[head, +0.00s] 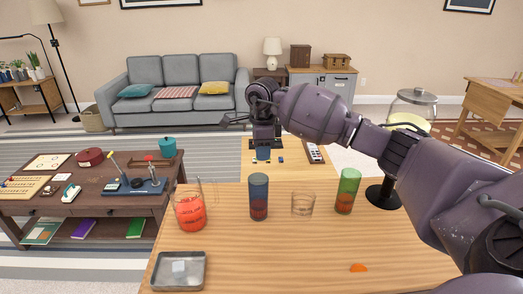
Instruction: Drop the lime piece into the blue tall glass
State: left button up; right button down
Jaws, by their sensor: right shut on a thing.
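The blue tall glass (258,197) stands upright on the wooden bar top, left of centre in the head view. My right arm reaches in from the right, and its right gripper (263,148) points down just above and behind the glass's rim in the picture. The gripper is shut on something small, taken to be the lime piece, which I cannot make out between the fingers. No lime piece shows elsewhere on the bar top. My left gripper is not in view.
A pitcher with red contents (190,213) stands left of the blue glass. A short clear glass (303,204) and a green tall glass (347,190) stand right. A metal tray (179,284) and an orange piece (359,267) lie nearer. The front middle is clear.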

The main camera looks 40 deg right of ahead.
jog(key=shift+f, duration=0.4)
pick_arm(q)
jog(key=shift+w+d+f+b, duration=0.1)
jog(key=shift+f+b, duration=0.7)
jog(key=shift+b, duration=0.25)
pick_arm(e)
notch_tip(320, 180, down, 5)
jog(key=shift+w, duration=0.1)
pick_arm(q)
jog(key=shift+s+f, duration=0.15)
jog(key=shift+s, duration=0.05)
pick_arm(e)
jog(key=c, duration=1)
grip_release()
notch_tip(320, 180, up, 11)
jog(key=shift+f, duration=0.1)
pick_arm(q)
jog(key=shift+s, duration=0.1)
